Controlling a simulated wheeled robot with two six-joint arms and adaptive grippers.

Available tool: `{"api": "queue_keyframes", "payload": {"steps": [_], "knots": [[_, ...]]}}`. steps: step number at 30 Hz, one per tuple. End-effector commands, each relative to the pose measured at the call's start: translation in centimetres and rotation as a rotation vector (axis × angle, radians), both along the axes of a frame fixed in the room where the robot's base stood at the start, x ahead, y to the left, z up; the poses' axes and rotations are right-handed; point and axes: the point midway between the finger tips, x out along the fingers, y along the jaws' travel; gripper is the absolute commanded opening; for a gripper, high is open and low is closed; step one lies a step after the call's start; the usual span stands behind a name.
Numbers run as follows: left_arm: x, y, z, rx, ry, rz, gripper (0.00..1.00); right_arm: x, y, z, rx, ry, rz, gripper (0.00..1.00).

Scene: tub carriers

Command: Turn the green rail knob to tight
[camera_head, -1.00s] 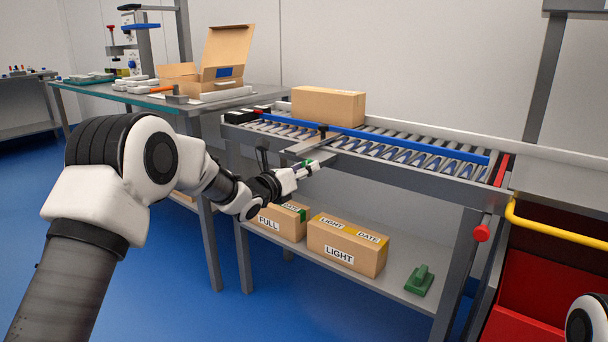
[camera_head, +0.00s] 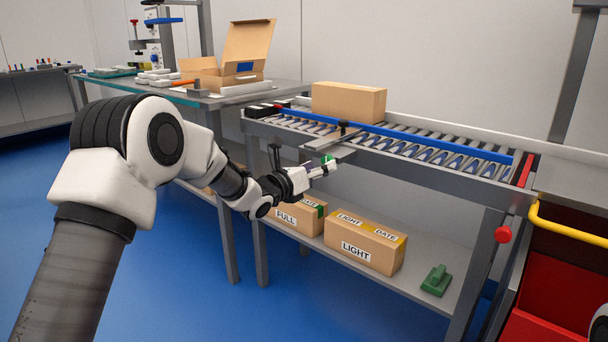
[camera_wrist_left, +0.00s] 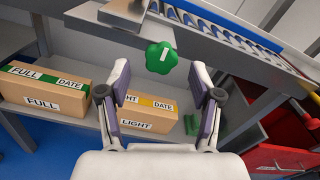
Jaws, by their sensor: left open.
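The green rail knob (camera_wrist_left: 161,58) is a lobed knob with a small white mark, on the front side of the roller conveyor. In the left wrist view it sits just beyond and between my open fingertips. In the head view the knob (camera_head: 327,160) is partly hidden by my left gripper (camera_head: 322,171), which is close in front of it. In the left wrist view the two fingers of my left gripper (camera_wrist_left: 160,78) are spread with nothing between them. Only a bit of white right arm shows at the lower right edge.
A closed carton (camera_head: 348,102) stands on the rollers behind the blue rail (camera_head: 400,143). Boxes marked FULL (camera_head: 287,218) and LIGHT (camera_head: 362,247) and a green tool (camera_head: 436,281) lie on the lower shelf. A red knob (camera_head: 503,234) and yellow bar (camera_head: 575,233) are at right.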

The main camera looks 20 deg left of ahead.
Motion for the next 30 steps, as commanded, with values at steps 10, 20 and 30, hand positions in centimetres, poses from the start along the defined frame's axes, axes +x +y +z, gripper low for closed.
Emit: {"api": "queue_keyframes", "payload": {"steps": [10, 20, 30], "knots": [[-7.8, 2.9, 0.0, -0.003, 0.000, 0.001, 0.65, 0.0, 0.0, 0.0, 0.000, 0.000, 0.000, 0.57], [-9.0, 3.2, 0.0, 0.001, -0.001, -0.001, 0.65, 0.0, 0.0, 0.0, 0.000, 0.000, 0.000, 0.57], [-8.9, 3.2, -1.7, 0.001, 0.027, -0.002, 0.65, 0.0, 0.0, 0.0, 0.000, 0.000, 0.000, 0.57]]}}
